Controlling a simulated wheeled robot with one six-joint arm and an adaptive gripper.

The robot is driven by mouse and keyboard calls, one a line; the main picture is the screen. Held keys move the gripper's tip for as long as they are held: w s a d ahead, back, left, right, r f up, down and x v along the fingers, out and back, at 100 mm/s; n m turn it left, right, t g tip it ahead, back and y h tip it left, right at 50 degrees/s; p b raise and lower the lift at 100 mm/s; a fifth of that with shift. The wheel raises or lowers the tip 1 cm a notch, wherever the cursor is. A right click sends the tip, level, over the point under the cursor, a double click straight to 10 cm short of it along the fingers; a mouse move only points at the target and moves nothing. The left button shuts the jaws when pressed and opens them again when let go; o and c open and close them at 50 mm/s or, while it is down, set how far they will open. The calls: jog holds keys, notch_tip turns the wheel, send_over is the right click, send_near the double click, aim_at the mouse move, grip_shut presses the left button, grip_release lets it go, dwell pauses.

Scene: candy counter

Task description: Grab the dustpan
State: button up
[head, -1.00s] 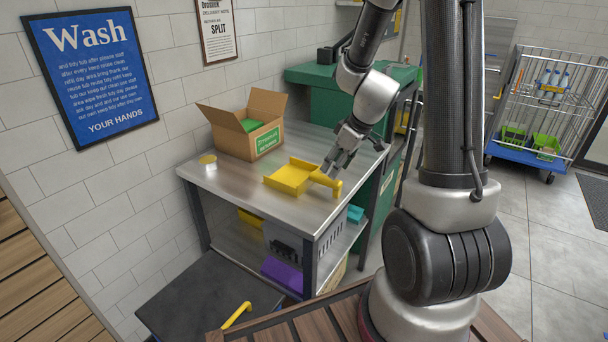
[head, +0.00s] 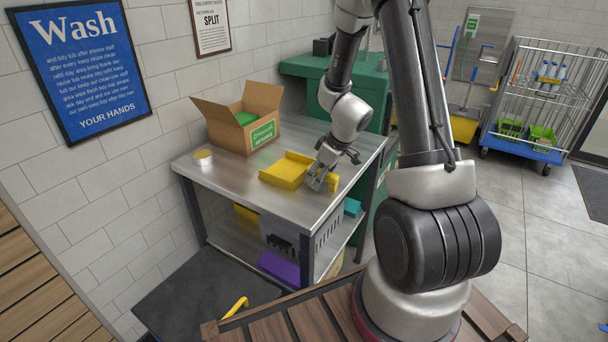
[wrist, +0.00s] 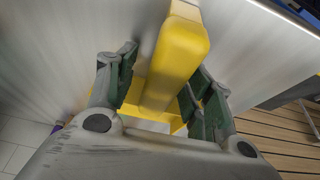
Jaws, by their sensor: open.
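The yellow dustpan (head: 287,170) lies on the steel table (head: 226,200), its pan toward the left and its handle toward the right. My gripper (head: 316,184) is at the handle in the head view and covers part of it. In the wrist view the yellow handle (wrist: 177,62) runs between the two open green-padded fingers of my gripper (wrist: 160,95). Gaps show between the handle and the pads. Part of the yellow pan shows behind the fingers.
An open cardboard box (head: 240,128) with green contents stands at the table's back, near the wall. A green cabinet (head: 300,85) stands behind the table. A dark surface (head: 190,295) lies in front.

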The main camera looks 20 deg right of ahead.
jog(key=shift+f, duration=0.2)
grip_shut()
dwell(0.3)
